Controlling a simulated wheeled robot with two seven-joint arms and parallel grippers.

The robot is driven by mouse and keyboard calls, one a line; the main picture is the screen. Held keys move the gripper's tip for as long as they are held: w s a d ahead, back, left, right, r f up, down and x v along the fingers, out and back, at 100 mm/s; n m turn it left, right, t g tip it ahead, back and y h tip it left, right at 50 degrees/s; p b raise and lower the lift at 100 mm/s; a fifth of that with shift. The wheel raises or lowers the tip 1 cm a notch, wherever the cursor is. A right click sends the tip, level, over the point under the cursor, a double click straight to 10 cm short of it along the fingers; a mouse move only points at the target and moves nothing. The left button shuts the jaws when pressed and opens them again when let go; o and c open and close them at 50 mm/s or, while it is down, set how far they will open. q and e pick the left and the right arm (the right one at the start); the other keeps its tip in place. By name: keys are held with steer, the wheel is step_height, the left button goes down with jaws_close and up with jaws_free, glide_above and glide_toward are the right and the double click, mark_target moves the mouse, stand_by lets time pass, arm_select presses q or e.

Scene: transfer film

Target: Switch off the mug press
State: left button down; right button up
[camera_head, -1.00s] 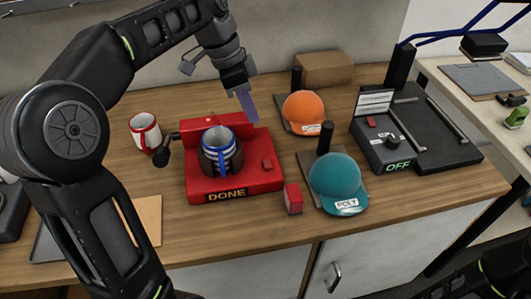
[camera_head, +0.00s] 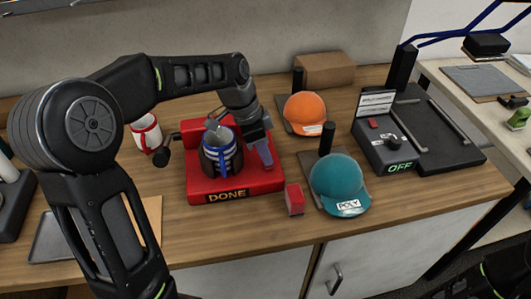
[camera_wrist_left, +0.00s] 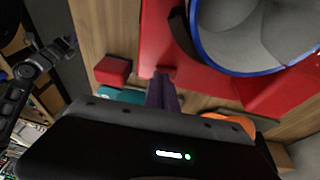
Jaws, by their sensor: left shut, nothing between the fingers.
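The red mug press (camera_head: 195,190) stands on the wooden counter with a lit DONE sign on its front. A blue-and-white striped mug (camera_head: 222,152) sits upright in it inside a dark wrap; its blue rim and grey inside fill the upper right of the left wrist view (camera_wrist_left: 255,35). My left gripper (camera_head: 267,162) is shut and empty, pointing down at the press's right side, where it covers the red button. In the left wrist view its fingertips (camera_wrist_left: 162,80) are at the red press; contact is unclear. A dark part of my right arm shows at lower right.
A small red block (camera_head: 294,200) lies right of the press. A teal cap (camera_head: 335,175) and an orange cap (camera_head: 303,107) are beyond it. A flat black machine reading OFF (camera_head: 400,167) stands right. A red-and-white mug (camera_head: 147,138) is behind left.

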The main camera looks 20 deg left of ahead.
arm_select(q)
steer(key=shift+f, duration=0.15)
steer(key=shift+d+f+b, duration=0.1)
steer(key=shift+f+b, duration=0.1)
steer(key=shift+b, duration=0.4)
steer(key=b, duration=0.1)
steer(key=f+t+y+b, duration=0.1)
steer(key=b, duration=0.1)
steer(key=shift+s+d, duration=0.2)
steer(key=shift+s, duration=0.15)
steer(key=shift+r+t+b, duration=0.2)
steer(key=shift+t+b, duration=0.2)
steer(key=shift+b, duration=0.05)
steer(key=shift+s+r, duration=0.1)
steer(key=shift+s, duration=0.05)
steer(key=shift+w+a+p, duration=0.15)
steer(key=shift+w+p, duration=0.05)
steer(key=shift+p, duration=0.1)
steer(key=shift+w+a, duration=0.2)
steer(key=shift+w, duration=0.1)
steer(key=shift+w+a, duration=0.15)
